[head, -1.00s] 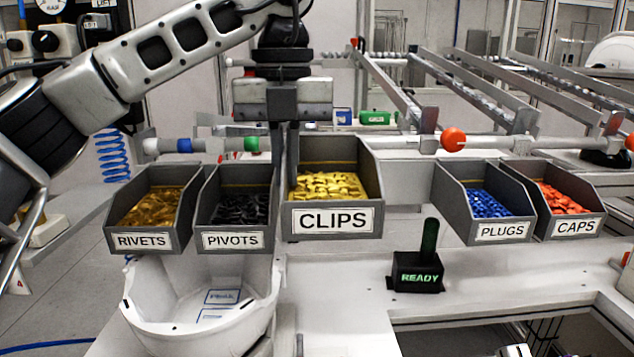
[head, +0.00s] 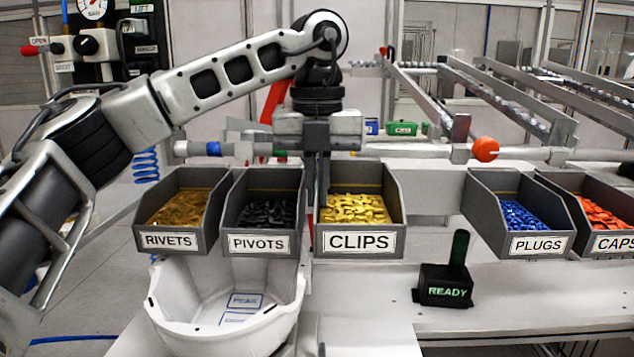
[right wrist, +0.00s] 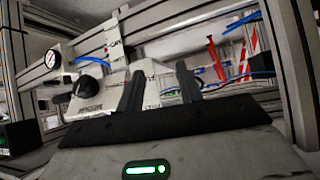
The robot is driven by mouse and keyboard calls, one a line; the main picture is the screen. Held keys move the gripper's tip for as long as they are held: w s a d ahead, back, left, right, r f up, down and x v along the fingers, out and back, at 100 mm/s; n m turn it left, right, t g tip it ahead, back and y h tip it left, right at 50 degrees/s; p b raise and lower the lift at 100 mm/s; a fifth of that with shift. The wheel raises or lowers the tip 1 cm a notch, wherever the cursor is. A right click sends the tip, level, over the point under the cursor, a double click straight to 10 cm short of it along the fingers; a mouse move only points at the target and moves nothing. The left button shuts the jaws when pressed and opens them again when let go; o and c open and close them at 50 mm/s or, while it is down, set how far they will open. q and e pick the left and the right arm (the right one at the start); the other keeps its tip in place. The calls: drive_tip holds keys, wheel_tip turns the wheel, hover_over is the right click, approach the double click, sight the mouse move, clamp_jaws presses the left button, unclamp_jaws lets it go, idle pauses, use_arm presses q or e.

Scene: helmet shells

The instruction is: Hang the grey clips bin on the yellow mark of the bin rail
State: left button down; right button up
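The grey clips bin (head: 359,241), full of yellow clips, is upright in front of the bin rail (head: 410,152), level with the neighbouring bins. My left gripper (head: 317,185) points down at the bin's left wall. Its fingers appear closed on that wall, beside the pivots bin. Whether the bin's back touches the rail cannot be told. I see no yellow mark on the rail; part of the rail is hidden behind my left gripper. My right gripper (right wrist: 158,88) shows in the right wrist view with its fingers apart and nothing between them.
The rivets bin (head: 168,241) and pivots bin (head: 259,244) are to the left. The plugs bin (head: 538,245) and caps bin (head: 612,243) are to the right, past a free gap. A white helmet shell (head: 225,325) and a READY box (head: 446,290) stand below.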

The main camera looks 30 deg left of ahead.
use_arm(q)
drive_tip(key=shift+w+a+r+p, duration=0.1)
drive_tip(key=shift+w+a+p, duration=0.35)
drive_tip(key=shift+w, duration=0.3)
drive_tip(key=shift+w+a+p, duration=0.3)
drive_tip(key=shift+w+p, duration=0.3)
drive_tip(key=shift+w, duration=0.1)
drive_tip(key=shift+w+a+p, duration=0.3)
drive_tip(key=shift+w+p, duration=0.3)
drive_tip(key=shift+w, duration=0.05)
drive_tip(key=shift+f+b, duration=0.65)
drive_tip(key=shift+f, duration=0.55)
use_arm(e)
drive_tip(key=shift+w+r, duration=0.15)
drive_tip(key=shift+r, duration=0.6)
use_arm(q)
drive_tip(key=c, duration=1.6)
unclamp_jaws()
drive_tip(key=shift+f, duration=0.1)
use_arm(e)
drive_tip(key=shift+d+f, duration=0.1)
drive_tip(key=shift+f, duration=0.05)
use_arm(q)
drive_tip(key=shift+o, duration=0.2)
